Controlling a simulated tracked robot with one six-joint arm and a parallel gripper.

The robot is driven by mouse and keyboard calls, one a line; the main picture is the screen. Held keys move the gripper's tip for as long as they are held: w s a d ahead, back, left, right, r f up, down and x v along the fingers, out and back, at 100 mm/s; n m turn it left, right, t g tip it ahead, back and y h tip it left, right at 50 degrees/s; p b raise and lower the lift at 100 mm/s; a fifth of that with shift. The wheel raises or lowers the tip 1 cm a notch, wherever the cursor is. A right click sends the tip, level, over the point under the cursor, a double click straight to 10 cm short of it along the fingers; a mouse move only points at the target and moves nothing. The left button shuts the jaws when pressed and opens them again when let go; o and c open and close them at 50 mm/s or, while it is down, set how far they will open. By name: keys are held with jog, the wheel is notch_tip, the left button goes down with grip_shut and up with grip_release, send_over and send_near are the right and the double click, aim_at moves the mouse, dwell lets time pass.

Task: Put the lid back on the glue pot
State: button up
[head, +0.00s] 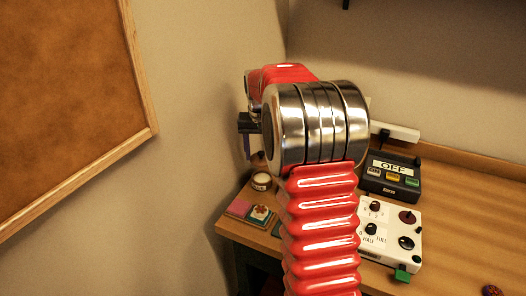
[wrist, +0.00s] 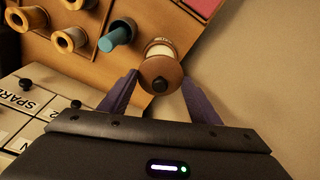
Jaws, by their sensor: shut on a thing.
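My gripper (wrist: 161,80) has purple fingers on either side of a round brown lid (wrist: 152,71) with a dark knob, and is shut on it. The glue pot (wrist: 159,49), a small pale jar, shows just beyond the lid in the wrist view, partly covered by it. In the head view the pot (head: 261,182) stands near the table's back left corner. The lid (head: 257,160) shows there as a small brown shape above the pot, with a gap between them. My arm hides much of the gripper in that view.
Several spools (wrist: 70,40), one with teal thread (wrist: 116,36), lie left of the pot in the wrist view. A black OFF box (head: 390,180) and a white knob panel (head: 388,229) stand to the right. The wall is close behind.

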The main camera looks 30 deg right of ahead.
jog(key=shift+f, duration=0.15)
jog(key=shift+f, duration=3.05)
jog(key=shift+s, duration=0.15)
dwell(0.6)
jog(key=o, duration=1.1)
jog(key=shift+o, duration=0.2)
jog(key=o, duration=0.4)
jog(key=shift+o, duration=0.2)
